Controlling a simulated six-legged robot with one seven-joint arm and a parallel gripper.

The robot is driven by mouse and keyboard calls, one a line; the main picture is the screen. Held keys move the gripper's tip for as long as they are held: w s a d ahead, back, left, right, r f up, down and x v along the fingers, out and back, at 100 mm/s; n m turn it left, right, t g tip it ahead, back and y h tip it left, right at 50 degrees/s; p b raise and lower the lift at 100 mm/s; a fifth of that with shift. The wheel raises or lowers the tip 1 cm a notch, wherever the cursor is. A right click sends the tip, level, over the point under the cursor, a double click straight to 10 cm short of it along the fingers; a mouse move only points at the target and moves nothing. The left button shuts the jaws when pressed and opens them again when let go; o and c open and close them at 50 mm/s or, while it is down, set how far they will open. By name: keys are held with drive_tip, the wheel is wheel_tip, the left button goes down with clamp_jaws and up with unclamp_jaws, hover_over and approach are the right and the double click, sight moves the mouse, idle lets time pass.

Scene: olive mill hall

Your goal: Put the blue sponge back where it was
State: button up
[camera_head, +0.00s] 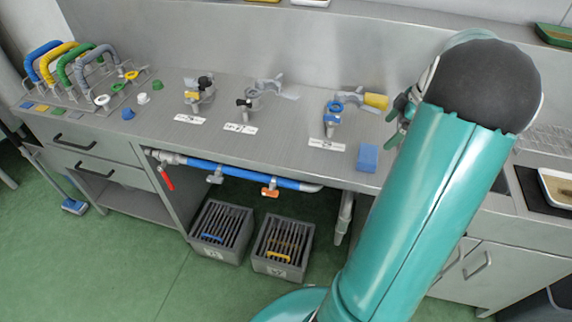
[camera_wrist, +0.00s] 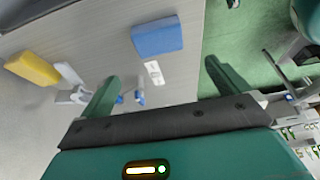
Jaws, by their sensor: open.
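The blue sponge (camera_head: 367,157) is a small block on the grey metal counter (camera_head: 262,151), near its front edge and left of my arm in the head view. It also shows in the wrist view (camera_wrist: 157,38), lying flat beyond my gripper. My gripper (camera_wrist: 162,75) is open and empty, its two green fingers apart. The sponge lies ahead of the fingertips, not between them. In the head view the gripper is mostly hidden behind my arm. A yellow sponge-like block (camera_head: 375,101) sits behind the blue sponge; it also shows in the wrist view (camera_wrist: 32,69).
Several valves stand along the counter, one with a blue handwheel (camera_head: 335,106), with white labels (camera_head: 327,145) before them. Coloured hose loops (camera_head: 70,62) stand at the left. Two grey slotted crates (camera_head: 222,231) stand on the floor below. A tray (camera_head: 557,187) is at the right.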

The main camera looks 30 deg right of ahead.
drive_tip(key=w+a+r+m+h, duration=0.1)
drive_tip(key=w+a+r, duration=0.15)
drive_tip(key=a, duration=0.55)
drive_tip(key=w+a+r+m, duration=0.1)
drive_tip(key=a+r, duration=0.3)
drive_tip(key=a, duration=0.5)
drive_tip(key=w+a+r+m+h, duration=0.1)
drive_tip(key=w+a+r, duration=0.15)
drive_tip(key=a, duration=0.55)
drive_tip(key=s+a+m+t, duration=0.1)
drive_tip(key=s+a+m, duration=0.1)
drive_tip(key=s+a, duration=0.3)
drive_tip(key=s+a+m+t, duration=0.1)
drive_tip(key=s+a+m, duration=0.2)
drive_tip(key=a, duration=1.1)
drive_tip(key=shift+s+r+h, duration=0.4)
drive_tip(key=shift+s+r, duration=0.05)
drive_tip(key=shift+s, duration=0.75)
